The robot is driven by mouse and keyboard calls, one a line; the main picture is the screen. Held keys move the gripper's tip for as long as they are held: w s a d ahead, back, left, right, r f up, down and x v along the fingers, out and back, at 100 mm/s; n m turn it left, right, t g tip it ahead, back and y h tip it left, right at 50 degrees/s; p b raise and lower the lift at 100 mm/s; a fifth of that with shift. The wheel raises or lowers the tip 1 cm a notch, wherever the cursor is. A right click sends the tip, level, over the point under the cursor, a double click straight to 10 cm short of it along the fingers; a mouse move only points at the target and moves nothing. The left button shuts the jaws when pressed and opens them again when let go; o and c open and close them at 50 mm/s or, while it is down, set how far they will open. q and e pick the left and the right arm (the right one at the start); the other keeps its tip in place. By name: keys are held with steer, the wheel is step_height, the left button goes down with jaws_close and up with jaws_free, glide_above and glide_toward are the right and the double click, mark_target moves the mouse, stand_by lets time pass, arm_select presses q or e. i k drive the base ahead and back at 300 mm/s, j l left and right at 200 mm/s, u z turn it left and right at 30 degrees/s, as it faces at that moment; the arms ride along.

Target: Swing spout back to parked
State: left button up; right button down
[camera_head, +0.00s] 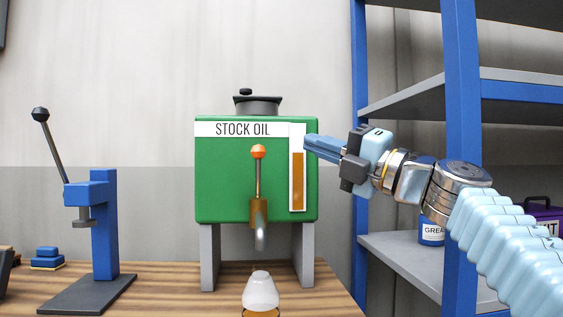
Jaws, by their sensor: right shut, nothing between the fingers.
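The spout (260,238) is a grey pipe below a brass valve body (259,211) on the front of the green stock oil tank (225,180). It points down and toward me. A lever with an orange knob (258,152) stands upright above the valve. My right gripper (308,146) is shut and empty, beside the tank's upper right edge near the sight gauge (298,180). It is apart from the spout, up and to its right. I cannot tell whether it touches the tank. My left gripper is not in view.
A white-topped vessel (261,291) stands on the wooden bench (180,290) below the spout. A blue arbor press (104,225) stands at left. Blue-framed shelves (463,130) at right hold a grease can (431,232) behind my right arm.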

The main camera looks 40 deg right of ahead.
mark_target(259, 221)
steer(key=k+l, duration=0.2)
steer(key=k, duration=0.3)
steer(key=k+l, duration=0.25)
steer(key=k, duration=0.2)
steer(key=k+l, duration=0.2)
steer(key=k, duration=0.3)
steer(key=k+l, duration=0.25)
steer(key=k, duration=0.2)
